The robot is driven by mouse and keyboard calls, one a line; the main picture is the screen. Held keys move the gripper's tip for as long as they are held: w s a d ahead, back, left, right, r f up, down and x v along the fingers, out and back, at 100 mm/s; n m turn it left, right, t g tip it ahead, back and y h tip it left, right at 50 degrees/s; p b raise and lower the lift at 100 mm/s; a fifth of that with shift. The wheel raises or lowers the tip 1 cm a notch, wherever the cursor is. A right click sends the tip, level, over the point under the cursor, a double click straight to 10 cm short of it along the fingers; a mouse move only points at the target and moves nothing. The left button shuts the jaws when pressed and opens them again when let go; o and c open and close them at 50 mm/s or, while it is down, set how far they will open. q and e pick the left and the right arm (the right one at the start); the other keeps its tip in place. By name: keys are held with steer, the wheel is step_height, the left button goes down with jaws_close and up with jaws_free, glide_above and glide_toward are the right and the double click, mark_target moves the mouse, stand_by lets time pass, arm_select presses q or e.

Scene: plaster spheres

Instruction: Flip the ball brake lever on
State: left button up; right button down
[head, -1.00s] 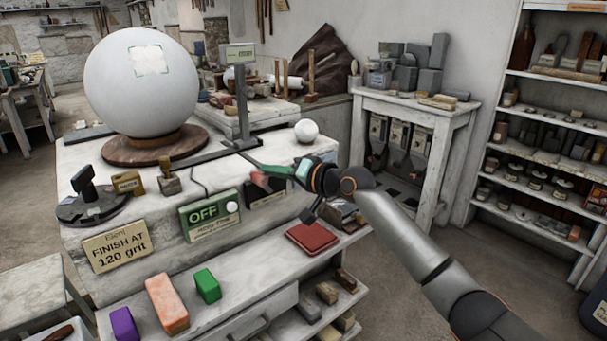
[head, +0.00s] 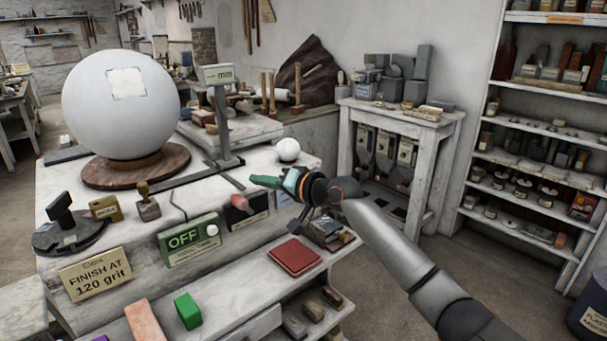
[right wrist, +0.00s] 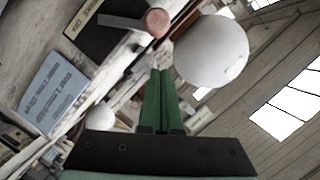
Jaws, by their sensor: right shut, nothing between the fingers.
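The brake lever (head: 240,202), with a pinkish-red knob, sticks out from a dark plate (head: 248,218) on the front of the stone bench. In the right wrist view the knob (right wrist: 157,22) sits on a grey bar above the dark plate, just beyond my fingertips. The big white plaster ball (head: 120,103) rests on a round brown base. My right gripper (head: 252,179) has green fingers, shut and empty, a little above and right of the knob in the head view. The fingers (right wrist: 160,72) lie together in the right wrist view. My left gripper is not in view.
A small white ball (head: 288,149) sits behind my right gripper. A measuring post (head: 220,125) stands on the bench.

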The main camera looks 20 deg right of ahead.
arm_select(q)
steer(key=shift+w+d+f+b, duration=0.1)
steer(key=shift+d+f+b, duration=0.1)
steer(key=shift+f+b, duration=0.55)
arm_select(e)
steer(key=v, duration=1)
steer(key=shift+d+r, duration=0.15)
steer(key=shift+r, duration=0.15)
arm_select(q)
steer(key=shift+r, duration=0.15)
arm_select(e)
steer(key=shift+w, duration=0.1)
steer(key=s+a+f+n+g+h, duration=0.15)
steer(key=s+f, duration=0.25)
steer(key=f, duration=0.9)
steer(key=s+a+f+n+h, duration=0.15)
steer(key=s+f, duration=0.35)
steer(key=f, duration=0.8)
steer(key=s+f+n+g+h, duration=0.1)
steer(key=s+f, duration=0.8)
steer(key=s, duration=0.3)
steer(key=s+a+f+n+g+h, duration=0.1)
steer(key=s+f+n+h, duration=0.1)
steer(key=s+f, duration=0.7)
steer(key=s, duration=0.4)
steer(key=shift+a+f+g, duration=0.2)
steer(key=shift+f+g, duration=0.1)
steer(key=shift+g, duration=0.05)
